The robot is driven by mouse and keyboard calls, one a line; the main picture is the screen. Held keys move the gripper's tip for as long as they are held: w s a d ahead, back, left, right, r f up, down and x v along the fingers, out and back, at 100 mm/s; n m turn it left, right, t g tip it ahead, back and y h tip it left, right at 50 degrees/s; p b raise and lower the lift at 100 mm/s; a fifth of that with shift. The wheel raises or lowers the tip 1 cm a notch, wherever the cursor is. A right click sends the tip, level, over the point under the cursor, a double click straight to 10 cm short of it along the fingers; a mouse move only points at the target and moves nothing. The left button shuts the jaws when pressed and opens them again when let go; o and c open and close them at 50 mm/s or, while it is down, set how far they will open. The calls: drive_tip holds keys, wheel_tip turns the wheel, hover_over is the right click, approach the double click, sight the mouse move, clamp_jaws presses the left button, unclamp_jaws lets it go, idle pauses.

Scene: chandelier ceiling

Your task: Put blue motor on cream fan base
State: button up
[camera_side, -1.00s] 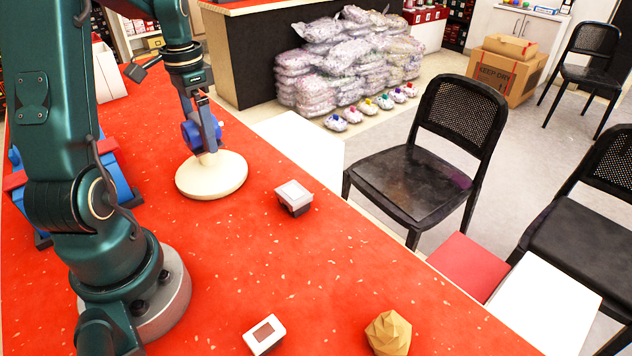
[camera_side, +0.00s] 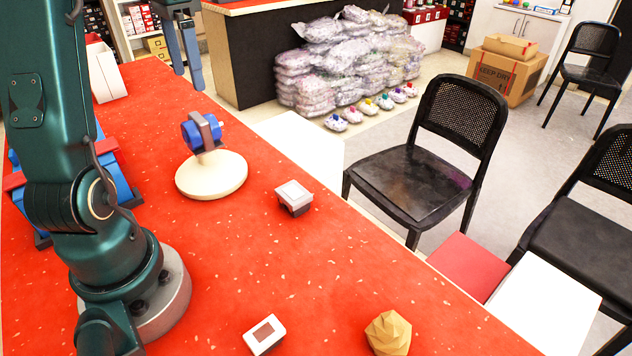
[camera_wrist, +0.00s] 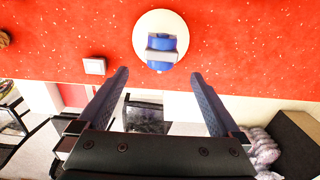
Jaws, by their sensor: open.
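The blue motor (camera_side: 191,134) with a grey band around it sits on top of the cream fan base (camera_side: 213,184), above its round disc. My gripper (camera_side: 188,80) is open and empty, raised above and apart from the motor. In the wrist view its two fingers (camera_wrist: 160,75) are spread wide, with nothing between them. The contact between motor and base is partly hidden.
A small white-topped box (camera_side: 293,196) stands right of the base. Another white device (camera_side: 264,334) and a tan faceted object (camera_side: 388,333) lie near the front. A blue and red object (camera_side: 113,168) is behind my arm. The red tabletop between them is clear.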

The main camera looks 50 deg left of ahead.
drive_tip(key=d+t+y, duration=0.1)
drive_tip(key=d+t, duration=0.2)
drive_tip(key=d, duration=1.1)
drive_tip(key=s+d+f+t, duration=0.1)
drive_tip(key=s+d+f, duration=0.1)
drive_tip(key=d, duration=0.2)
drive_tip(key=s+d+f+t+h, duration=0.1)
drive_tip(key=s+d+f, duration=0.2)
drive_tip(key=d, duration=0.1)
drive_tip(key=shift+s+d+f+t, duration=0.15)
drive_tip(key=shift+d+f+t, duration=0.15)
drive_tip(key=shift+d, duration=0.1)
